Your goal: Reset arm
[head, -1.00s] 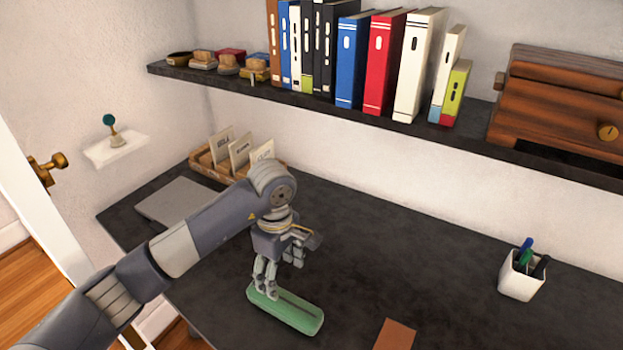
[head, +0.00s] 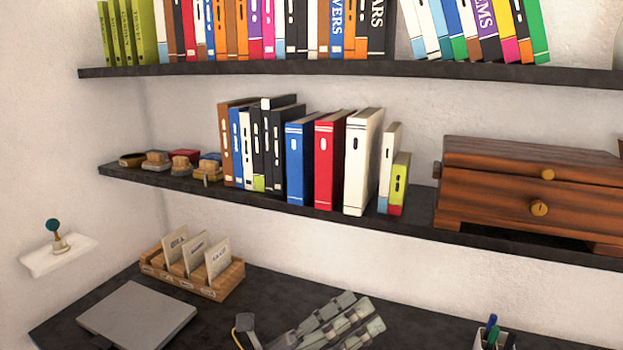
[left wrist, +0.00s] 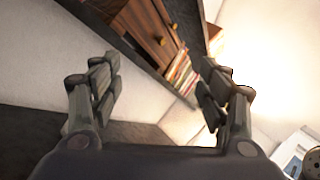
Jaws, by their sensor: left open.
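My left gripper (head: 335,322) shows at the bottom middle of the head view, over the dark desk, with its fingers pointing up and to the right. In the left wrist view its two fingers (left wrist: 158,92) stand wide apart with nothing between them. Past them the left wrist view shows the wooden drawer box (left wrist: 150,32), the shelf and the wall, turned at an angle. Most of my left arm is below the head view. My right gripper is not in view.
A dark shelf (head: 270,207) with binders and a wooden drawer box (head: 530,190) runs above the desk (head: 270,300). A card holder (head: 205,285), a flat grey slab (head: 137,315) and a pen cup (head: 490,340) are on the desk. A small white ledge (head: 60,258) is at left.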

